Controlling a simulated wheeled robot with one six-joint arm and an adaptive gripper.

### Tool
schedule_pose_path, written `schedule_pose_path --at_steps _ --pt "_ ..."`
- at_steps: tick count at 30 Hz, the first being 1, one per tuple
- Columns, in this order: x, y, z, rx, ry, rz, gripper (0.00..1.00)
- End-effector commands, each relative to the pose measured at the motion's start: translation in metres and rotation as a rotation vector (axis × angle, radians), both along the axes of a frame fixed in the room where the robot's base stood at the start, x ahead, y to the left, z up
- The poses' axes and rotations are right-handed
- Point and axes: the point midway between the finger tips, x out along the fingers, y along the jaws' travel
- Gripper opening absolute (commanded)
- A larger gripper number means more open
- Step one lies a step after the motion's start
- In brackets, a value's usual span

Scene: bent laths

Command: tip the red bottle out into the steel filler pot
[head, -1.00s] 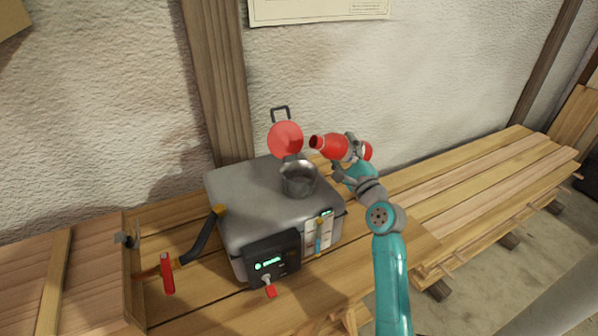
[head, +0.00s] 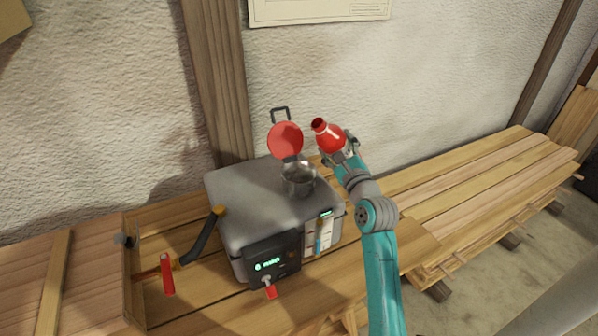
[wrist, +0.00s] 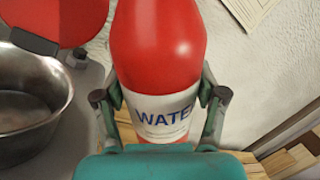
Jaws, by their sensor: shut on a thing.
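The red bottle (head: 329,138) is in my gripper (head: 340,158), above and to the right of the steel filler pot (head: 298,181). Its open dark mouth points up and to the left, with the bottle slightly tilted. In the wrist view the bottle (wrist: 160,45) fills the middle, and its white label reads "WATE", the rest cut off. My gripper (wrist: 160,105) is shut around it at the label. The pot (wrist: 30,105) shows at the left of the wrist view, apart from the bottle. Its red lid (head: 285,139) stands open behind it. The bottle's contents are hidden.
The pot sits on a grey machine (head: 260,215) with a lit display panel (head: 268,263) and a level gauge (head: 319,236). A red-handled clamp (head: 167,273) and a black lever (head: 202,238) are to its left. Wooden planks (head: 470,185) extend right; a rough wall stands behind.

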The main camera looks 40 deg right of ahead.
Motion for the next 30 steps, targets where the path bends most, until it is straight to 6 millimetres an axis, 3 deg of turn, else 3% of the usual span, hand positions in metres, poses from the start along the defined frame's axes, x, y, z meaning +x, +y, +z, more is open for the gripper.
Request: schedule_pose_path --at_steps 30 --pt "-0.0007 -0.0016 0.0034 0.585 -0.145 0.002 0.3"
